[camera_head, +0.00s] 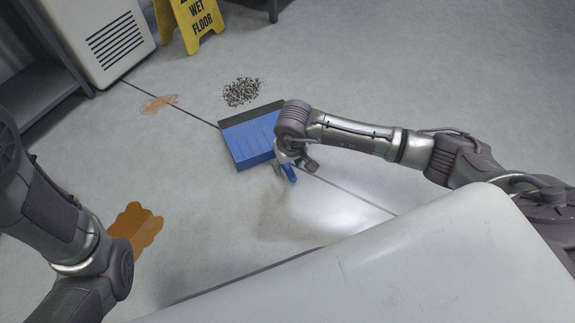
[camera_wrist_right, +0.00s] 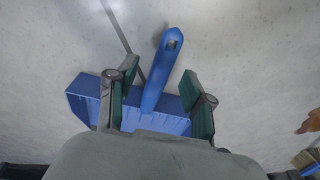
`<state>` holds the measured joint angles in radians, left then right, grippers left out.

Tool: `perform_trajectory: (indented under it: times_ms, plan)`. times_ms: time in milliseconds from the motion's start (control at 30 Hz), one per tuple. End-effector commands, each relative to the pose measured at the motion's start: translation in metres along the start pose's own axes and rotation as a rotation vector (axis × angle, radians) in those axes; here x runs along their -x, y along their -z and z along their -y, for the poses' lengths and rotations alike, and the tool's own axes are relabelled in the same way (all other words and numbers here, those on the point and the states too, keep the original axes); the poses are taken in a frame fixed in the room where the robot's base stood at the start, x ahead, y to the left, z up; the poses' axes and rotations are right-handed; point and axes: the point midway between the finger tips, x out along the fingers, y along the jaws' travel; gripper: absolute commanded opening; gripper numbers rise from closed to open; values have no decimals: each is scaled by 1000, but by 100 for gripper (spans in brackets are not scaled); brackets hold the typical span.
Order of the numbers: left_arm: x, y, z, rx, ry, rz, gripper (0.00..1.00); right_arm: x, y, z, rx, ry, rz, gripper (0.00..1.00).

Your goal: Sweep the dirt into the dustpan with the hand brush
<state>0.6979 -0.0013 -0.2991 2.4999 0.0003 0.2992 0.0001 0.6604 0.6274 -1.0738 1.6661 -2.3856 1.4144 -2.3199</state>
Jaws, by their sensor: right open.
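In the head view, a blue dustpan (camera_head: 250,140) lies on the floor. A patch of dark, speckled dirt (camera_head: 241,92) lies just beyond it. My right gripper (camera_head: 296,165) is over the dustpan's handle (camera_head: 290,174), and my arm hides part of the pan. In the right wrist view, my right gripper (camera_wrist_right: 157,92) is open, with one finger on each side of the blue handle (camera_wrist_right: 165,62). The pan (camera_wrist_right: 85,98) shows behind the fingers. I cannot make out the hand brush with certainty. My left arm shows at the left, but its gripper does not.
A yellow wet floor sign (camera_head: 197,22) and a white cabinet (camera_head: 105,42) stand at the back. An orange-brown spill (camera_head: 136,228) and a fainter stain (camera_head: 158,103) mark the floor. A small brownish object (camera_wrist_right: 304,159) shows at the wrist view's right edge.

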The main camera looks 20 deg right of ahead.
Motion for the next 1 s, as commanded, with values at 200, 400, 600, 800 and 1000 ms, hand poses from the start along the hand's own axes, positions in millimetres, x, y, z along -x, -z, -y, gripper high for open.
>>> perform_trajectory:
  times_ms: [200,400,600,800,1000]
  plan:
    - [0,0,0,0,-2,-2,40,49,1,0,4,-1,-6,52]
    - [0,0,0,0,-2,-2,40,85,1,0,1,0,-5,52]
    - [0,0,0,0,-2,-3,40,102,0,0,1,0,-2,52]
    - [-1,0,0,0,-2,-2,40,104,0,1,-1,3,1,52]
    - [-6,-16,5,4,11,35,40,126,-33,50,-102,172,119,52]
